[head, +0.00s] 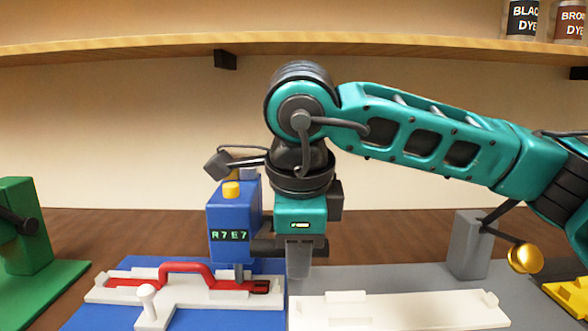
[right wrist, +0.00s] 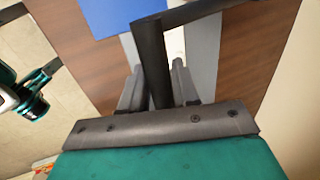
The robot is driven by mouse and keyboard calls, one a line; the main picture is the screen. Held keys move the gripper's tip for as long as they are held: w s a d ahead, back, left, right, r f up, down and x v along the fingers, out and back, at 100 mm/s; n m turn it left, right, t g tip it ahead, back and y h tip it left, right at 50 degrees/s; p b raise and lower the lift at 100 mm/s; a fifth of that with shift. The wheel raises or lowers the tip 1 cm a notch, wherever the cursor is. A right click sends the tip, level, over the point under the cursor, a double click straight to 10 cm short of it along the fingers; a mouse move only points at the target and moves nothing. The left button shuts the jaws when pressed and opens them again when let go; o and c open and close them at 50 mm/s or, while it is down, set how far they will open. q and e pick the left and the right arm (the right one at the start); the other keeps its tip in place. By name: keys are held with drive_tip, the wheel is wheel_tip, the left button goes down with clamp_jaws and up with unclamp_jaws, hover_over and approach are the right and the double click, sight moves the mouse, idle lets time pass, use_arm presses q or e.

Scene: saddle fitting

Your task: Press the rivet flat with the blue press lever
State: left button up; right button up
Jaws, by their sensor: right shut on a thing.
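The blue press (head: 228,222) stands left of centre in the head view, with a yellow cap on top and a display reading R7 E7. A dark bar, which looks like its lever (head: 262,247), runs from its right side to my right gripper (head: 298,262). In the right wrist view this dark lever (right wrist: 152,60) passes between the fingers of my right gripper (right wrist: 158,95), which is shut on it. A red strap (head: 187,267) with a raised loop lies on a white fixture (head: 190,296), its right end by the press ram. I cannot make out the rivet. My left gripper is not in view.
A grey press (head: 472,245) with a gold-ended lever (head: 524,258) stands right. A green press (head: 25,228) stands left. A long white fixture (head: 400,309) lies at front right. A wooden shelf (head: 380,44) with dye cans crosses above.

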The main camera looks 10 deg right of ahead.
drive_tip(key=shift+s+a+f+b, duration=0.1)
drive_tip(key=shift+s+f+b, duration=0.15)
drive_tip(key=shift+f+b, duration=0.5)
drive_tip(key=shift+s+f+b, duration=0.25)
drive_tip(key=shift+f+b, duration=0.2)
drive_tip(key=shift+f, duration=0.45)
drive_tip(key=shift+s+f+b, duration=0.15)
drive_tip(key=shift+f+b, duration=1.65)
drive_tip(key=shift+f, duration=0.05)
drive_tip(key=shift+o, duration=0.4)
drive_tip(key=shift+a+f, duration=0.1)
drive_tip(key=shift+f, duration=0.1)
drive_tip(key=shift+o, duration=0.2)
drive_tip(key=shift+r+p, duration=0.4)
drive_tip(key=shift+r, duration=0.4)
drive_tip(key=shift+c, duration=0.6)
drive_tip(key=shift+r+p, duration=0.4)
drive_tip(key=shift+r, duration=0.5)
